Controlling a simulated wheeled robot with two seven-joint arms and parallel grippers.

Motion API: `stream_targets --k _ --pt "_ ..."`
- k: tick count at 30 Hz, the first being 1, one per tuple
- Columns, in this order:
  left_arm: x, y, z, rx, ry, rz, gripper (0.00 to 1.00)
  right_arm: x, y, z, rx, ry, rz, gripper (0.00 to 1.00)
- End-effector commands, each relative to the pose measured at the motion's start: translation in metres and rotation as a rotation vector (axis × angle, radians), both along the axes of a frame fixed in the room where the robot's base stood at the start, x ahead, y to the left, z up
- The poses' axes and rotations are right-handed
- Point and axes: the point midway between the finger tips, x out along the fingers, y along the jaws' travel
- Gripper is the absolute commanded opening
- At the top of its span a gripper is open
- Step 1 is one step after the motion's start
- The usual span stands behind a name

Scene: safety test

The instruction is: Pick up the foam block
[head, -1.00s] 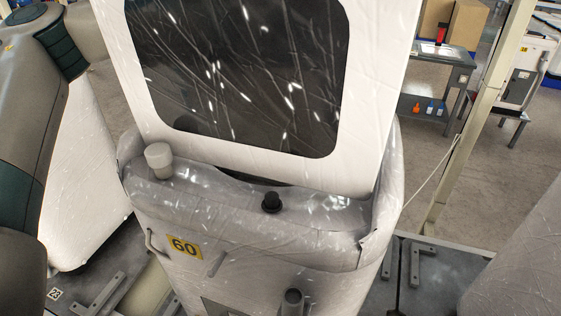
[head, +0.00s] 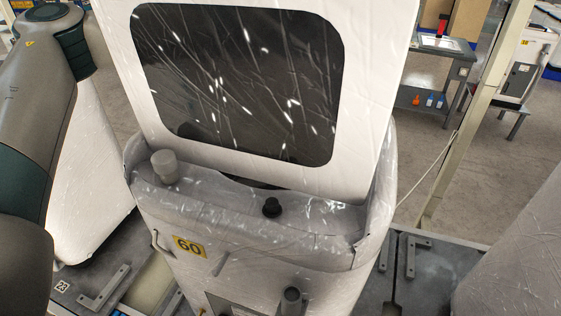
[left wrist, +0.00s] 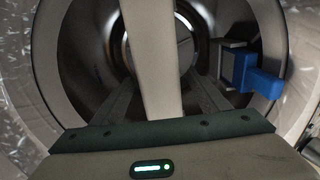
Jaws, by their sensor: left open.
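No foam block can be made out for certain in either view. In the left wrist view a blue blocky thing (left wrist: 250,76) with a grey bracket sits at the right, by the wall of a round metal opening (left wrist: 75,60); I cannot tell whether it is foam. My left gripper (left wrist: 165,125) points into this opening; it is open, with nothing seen between its jaws. A pale bar crosses the middle and hides part of the interior. In the head view my left arm comes in along the left edge, its gripper out of frame. My right gripper is not in view.
A white machine (head: 240,235) marked 60 stands in front, with an upright dark-windowed panel (head: 240,85). A grey knob (head: 164,166) and a black knob (head: 272,207) are on its top. A pale post (head: 478,115) and grey workbench (head: 437,60) stand at right.

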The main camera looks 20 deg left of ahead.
Motion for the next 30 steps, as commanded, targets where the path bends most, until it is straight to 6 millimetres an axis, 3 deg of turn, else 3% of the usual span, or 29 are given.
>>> stream_targets --k 15,17,21,30 --pt "0.0001 0.0001 -0.0039 0.001 -0.001 -0.001 0.69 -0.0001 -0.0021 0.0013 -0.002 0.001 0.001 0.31" --pt "0.0001 0.0001 -0.0039 0.001 -0.001 -0.001 0.59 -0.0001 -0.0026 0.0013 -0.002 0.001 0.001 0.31" --pt "0.0001 0.0001 -0.0038 0.001 -0.001 -0.001 0.26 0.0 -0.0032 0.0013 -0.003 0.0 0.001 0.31" --pt "0.0001 0.0 -0.0033 0.0 -0.001 -0.001 0.25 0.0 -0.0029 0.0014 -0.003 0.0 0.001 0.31"
